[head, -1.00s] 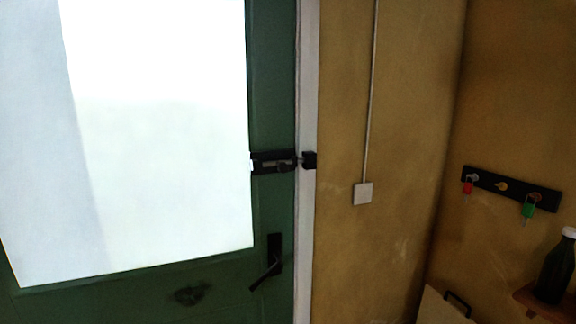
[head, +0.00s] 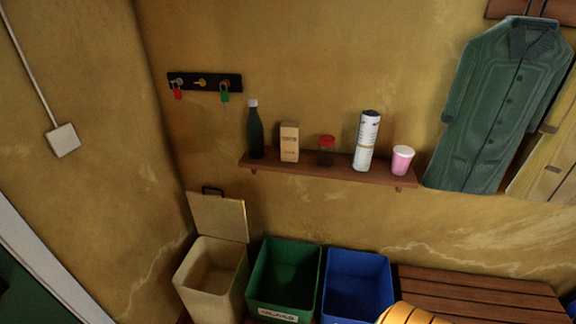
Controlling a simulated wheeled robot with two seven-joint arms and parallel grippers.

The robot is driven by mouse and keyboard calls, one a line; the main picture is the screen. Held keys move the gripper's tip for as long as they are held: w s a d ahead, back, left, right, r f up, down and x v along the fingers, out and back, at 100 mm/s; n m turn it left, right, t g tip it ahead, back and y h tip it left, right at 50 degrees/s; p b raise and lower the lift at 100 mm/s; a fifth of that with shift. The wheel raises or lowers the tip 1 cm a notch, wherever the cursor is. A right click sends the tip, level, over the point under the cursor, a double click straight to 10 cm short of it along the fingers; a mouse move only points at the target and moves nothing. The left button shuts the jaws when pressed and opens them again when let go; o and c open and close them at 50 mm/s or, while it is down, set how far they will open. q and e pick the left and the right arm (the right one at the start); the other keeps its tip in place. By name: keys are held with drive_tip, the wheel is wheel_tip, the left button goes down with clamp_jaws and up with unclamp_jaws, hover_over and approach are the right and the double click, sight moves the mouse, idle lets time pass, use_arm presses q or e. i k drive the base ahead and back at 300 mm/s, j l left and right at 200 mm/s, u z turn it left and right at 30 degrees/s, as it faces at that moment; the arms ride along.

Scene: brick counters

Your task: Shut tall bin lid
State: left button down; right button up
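The tall bin (head: 212,284) is cream-coloured and stands at the left of a row of bins, near the corner of the room. Its lid (head: 219,217) is open and stands upright at the back, against or close to the wall. A dark handle (head: 212,190) sticks up from the lid's top edge. The inside of the bin looks empty as far as I can see. Neither of my grippers shows in the head view.
A green bin (head: 284,279) and a blue bin (head: 356,285) stand right of it. A slatted wooden bench (head: 480,290) is further right. A yellow rounded thing (head: 408,314) is at the bottom edge. A shelf (head: 330,172) with bottles and cartons hangs above, near a key rack (head: 205,82).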

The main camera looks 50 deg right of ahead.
sight(221, 217)
drive_tip(key=z, duration=0.9)
